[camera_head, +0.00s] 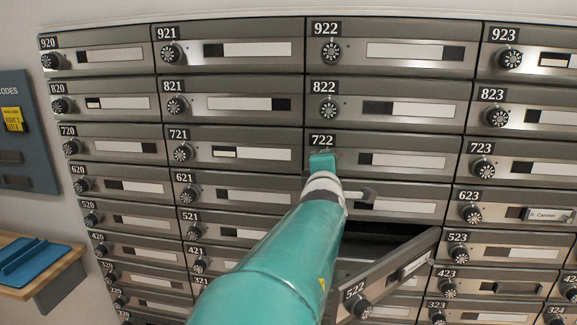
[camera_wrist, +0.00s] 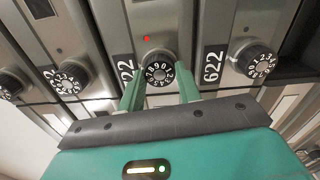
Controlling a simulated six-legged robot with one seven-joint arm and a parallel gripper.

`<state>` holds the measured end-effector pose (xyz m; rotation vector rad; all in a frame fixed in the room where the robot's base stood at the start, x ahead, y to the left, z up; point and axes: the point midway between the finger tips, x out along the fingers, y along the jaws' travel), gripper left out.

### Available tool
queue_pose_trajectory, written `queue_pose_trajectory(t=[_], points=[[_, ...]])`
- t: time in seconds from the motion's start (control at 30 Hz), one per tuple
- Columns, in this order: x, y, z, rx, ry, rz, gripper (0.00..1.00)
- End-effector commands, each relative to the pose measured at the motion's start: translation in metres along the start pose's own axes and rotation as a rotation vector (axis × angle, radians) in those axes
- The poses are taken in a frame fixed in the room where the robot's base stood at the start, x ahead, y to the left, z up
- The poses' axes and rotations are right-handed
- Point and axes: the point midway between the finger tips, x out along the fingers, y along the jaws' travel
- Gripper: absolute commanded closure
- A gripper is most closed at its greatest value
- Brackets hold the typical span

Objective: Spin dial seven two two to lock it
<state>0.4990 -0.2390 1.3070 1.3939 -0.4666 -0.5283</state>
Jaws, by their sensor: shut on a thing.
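The box labelled 722 (camera_head: 400,160) is a closed grey metal door in the middle of the wall. Its black dial (camera_wrist: 160,70) with white numbers shows in the wrist view. My gripper (camera_head: 322,160) covers this dial in the head view. In the wrist view my green gripper fingers (camera_wrist: 160,88) are on either side of the dial, shut on it. A small red light (camera_wrist: 146,39) is lit beside the dial. Which number the dial is set to cannot be told.
The 522 door (camera_head: 385,280) hangs open below, sticking out, with a dark opening above it. The 622 dial (camera_wrist: 254,60) is close beside my gripper. A wooden shelf with a blue tray (camera_head: 35,260) is at the lower left. A codes board (camera_head: 15,130) hangs left.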

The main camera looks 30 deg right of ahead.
Motion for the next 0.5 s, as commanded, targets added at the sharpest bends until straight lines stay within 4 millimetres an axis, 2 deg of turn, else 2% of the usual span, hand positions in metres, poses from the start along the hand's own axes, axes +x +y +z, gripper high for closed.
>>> queue_pose_trajectory(t=[0.5], points=[[-0.0002,0.0007,-0.0011,0.492,0.003,-0.001,0.89]])
